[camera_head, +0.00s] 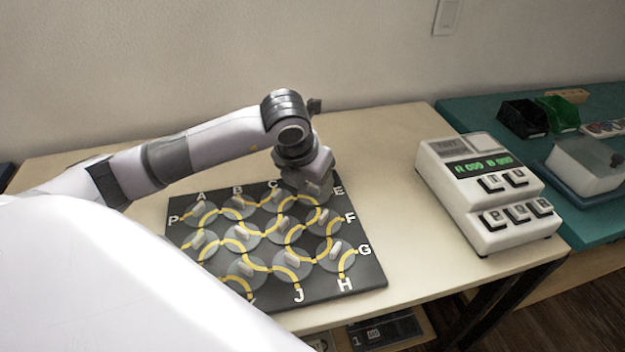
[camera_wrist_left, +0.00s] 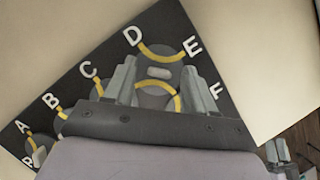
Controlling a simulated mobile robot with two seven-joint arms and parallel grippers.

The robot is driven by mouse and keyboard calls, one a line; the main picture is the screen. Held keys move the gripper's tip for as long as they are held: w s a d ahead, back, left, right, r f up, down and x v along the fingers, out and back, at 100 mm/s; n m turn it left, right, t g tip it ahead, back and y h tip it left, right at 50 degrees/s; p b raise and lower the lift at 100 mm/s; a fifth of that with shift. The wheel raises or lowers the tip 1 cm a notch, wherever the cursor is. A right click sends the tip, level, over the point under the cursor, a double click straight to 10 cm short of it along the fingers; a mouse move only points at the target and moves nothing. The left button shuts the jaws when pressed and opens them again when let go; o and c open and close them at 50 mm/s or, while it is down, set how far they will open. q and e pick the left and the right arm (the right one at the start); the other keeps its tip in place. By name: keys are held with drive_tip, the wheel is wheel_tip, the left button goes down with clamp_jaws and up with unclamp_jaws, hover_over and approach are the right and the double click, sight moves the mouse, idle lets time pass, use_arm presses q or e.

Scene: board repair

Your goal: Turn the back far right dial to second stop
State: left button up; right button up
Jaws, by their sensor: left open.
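The dark board (camera_head: 360,283) carries several round grey dials with raised bar knobs and yellow curved lines. The back far right dial (camera_wrist_left: 158,72) shows in the left wrist view by letters D and E; its bar lies nearly level across the picture. In the head view my gripper hides this dial. My left gripper (camera_head: 318,188) points down over that corner. In the left wrist view my left gripper (camera_wrist_left: 158,82) is open, with one finger on each side of the bar and gaps visible between. Whether the fingertips are down at knob height is unclear.
Neighbouring dials (camera_head: 323,220) sit close around the gripper. A white tester box (camera_head: 490,190) with a green display stands to the right on the wooden table (camera_head: 385,140). A teal bench (camera_head: 585,230) with small bins is farther right. Table between board and box is clear.

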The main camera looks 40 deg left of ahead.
sight(305, 203)
use_arm(q)
drive_tip(key=v, duration=0.5)
drive_tip(key=shift+r, duration=0.3)
drive_tip(key=shift+s+r, duration=0.3)
drive_tip(key=shift+r, duration=0.2)
